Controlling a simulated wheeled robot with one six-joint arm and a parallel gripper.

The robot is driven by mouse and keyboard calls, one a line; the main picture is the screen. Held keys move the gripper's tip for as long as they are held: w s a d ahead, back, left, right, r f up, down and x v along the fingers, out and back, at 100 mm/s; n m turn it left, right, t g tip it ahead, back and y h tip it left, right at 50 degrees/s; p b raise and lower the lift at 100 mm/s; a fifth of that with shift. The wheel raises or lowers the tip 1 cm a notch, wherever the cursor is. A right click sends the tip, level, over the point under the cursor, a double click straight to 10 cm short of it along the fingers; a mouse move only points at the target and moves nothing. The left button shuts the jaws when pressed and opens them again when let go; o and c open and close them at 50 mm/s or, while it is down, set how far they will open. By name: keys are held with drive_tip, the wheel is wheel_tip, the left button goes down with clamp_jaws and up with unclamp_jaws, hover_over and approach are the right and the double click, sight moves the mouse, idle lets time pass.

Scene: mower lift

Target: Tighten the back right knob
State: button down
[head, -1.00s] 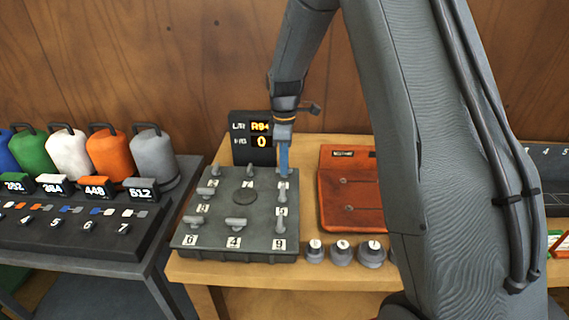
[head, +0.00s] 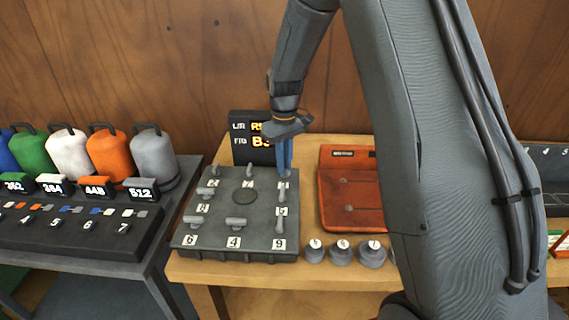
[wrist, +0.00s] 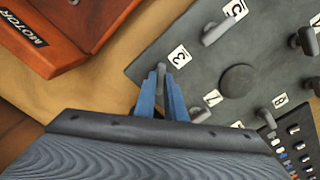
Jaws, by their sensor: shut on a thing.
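The dark grey plate (head: 215,225) carries several small grey knobs around a round centre disc (head: 243,197), with numbered labels. My gripper (head: 285,172) points down at the plate's back right corner, and its blue fingers are shut on the back right knob. In the wrist view the fingers (wrist: 160,95) stand on both sides of that knob (wrist: 161,70), beside the label 3 (wrist: 179,57). The knob's lower part shows between the fingertips; the rest is hidden.
A black display (head: 240,150) stands behind the plate, partly covered by my gripper. A red-orange motor box (head: 350,205) lies to the right. Several grey weights (head: 342,252) sit in front of it. A side table with coloured canisters (head: 110,152) is at left.

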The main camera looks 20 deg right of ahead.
drive_tip(key=m, duration=0.4)
drive_tip(key=shift+r+m, duration=0.1)
drive_tip(key=shift+m, duration=1.7)
drive_tip(key=c, duration=1.8)
unclamp_jaws()
drive_tip(key=shift+r+b, duration=1.15)
drive_tip(key=shift+r, duration=2.7)
drive_tip(key=s+f+n, duration=0.1)
drive_tip(key=s+f, duration=0.1)
drive_tip(key=s, duration=0.6)
drive_tip(key=s+f+n+t, duration=0.1)
drive_tip(key=s, duration=0.7)
drive_tip(key=s+f+n, duration=0.1)
drive_tip(key=s+f, duration=0.1)
drive_tip(key=s, duration=0.7)
drive_tip(key=shift+s+f, duration=0.1)
drive_tip(key=shift+f, duration=0.25)
